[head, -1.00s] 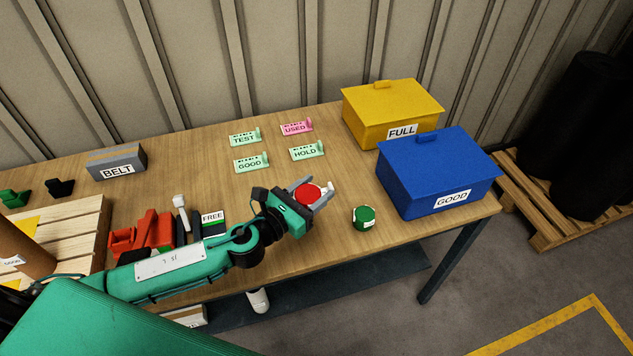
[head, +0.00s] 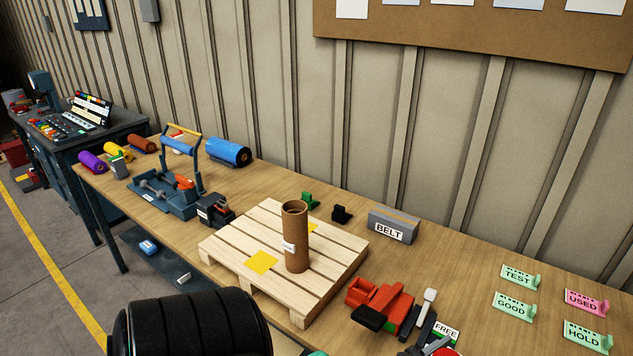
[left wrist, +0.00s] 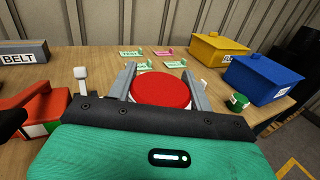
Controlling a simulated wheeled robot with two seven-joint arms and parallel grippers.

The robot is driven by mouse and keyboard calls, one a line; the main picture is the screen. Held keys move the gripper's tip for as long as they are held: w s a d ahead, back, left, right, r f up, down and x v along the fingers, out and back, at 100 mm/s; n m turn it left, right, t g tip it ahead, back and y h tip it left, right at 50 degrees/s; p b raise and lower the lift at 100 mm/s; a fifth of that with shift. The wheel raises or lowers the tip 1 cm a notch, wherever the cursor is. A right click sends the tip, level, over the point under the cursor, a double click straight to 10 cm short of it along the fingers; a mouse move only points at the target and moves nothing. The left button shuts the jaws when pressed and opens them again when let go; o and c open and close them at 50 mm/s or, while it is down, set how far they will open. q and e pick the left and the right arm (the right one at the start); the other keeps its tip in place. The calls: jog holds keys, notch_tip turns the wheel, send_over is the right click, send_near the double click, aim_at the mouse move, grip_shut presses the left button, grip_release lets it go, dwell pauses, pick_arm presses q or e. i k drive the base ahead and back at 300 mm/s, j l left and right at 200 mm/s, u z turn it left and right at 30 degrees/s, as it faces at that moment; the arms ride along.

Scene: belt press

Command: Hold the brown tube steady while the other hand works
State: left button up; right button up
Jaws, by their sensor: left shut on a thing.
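The brown tube (head: 296,240) stands upright on a slatted wooden pallet (head: 335,245) on the bench, with a small white label on its side. No gripper touches it in the head view. My left gripper (left wrist: 160,80) is shut on a red round-topped thing (left wrist: 161,90), held between its two grey fingers in the left wrist view. In the head view only a bit of that gripper (head: 438,346) shows at the bottom edge, to the right of the tube and well apart from it. My right gripper is not in view.
Yellow squares lie on the pallet. A red tool (head: 380,305) lies right of it, and a grey BELT box (head: 393,225) stands behind. A blue press-like frame (head: 175,185) stands left. Coloured tags (head: 520,277) stand right. The left wrist view shows yellow (left wrist: 215,52) and blue (left wrist: 262,80) bins.

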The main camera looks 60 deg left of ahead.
aim_at(295, 216)
jog(key=j+u, duration=0.2)
jog(key=u, duration=0.25)
jog(key=k+j+u, duration=0.1)
jog(key=u, duration=0.35)
jog(key=j+u, duration=0.3)
jog(key=u, duration=0.15)
jog(key=i+j+u, duration=0.1)
jog(key=u, duration=0.35)
jog(key=j+u, duration=0.3)
jog(key=u, duration=0.15)
jog(key=i+j+u, duration=0.15)
jog(key=u, duration=0.3)
jog(key=i+j, duration=0.15)
jog(key=i+j+z, duration=0.15)
jog(key=z, duration=0.25)
jog(key=i+j+z, duration=0.1)
jog(key=z, duration=0.35)
jog(key=j+z, duration=0.4)
jog(key=i+l, duration=0.05)
jog(key=l, duration=0.05)
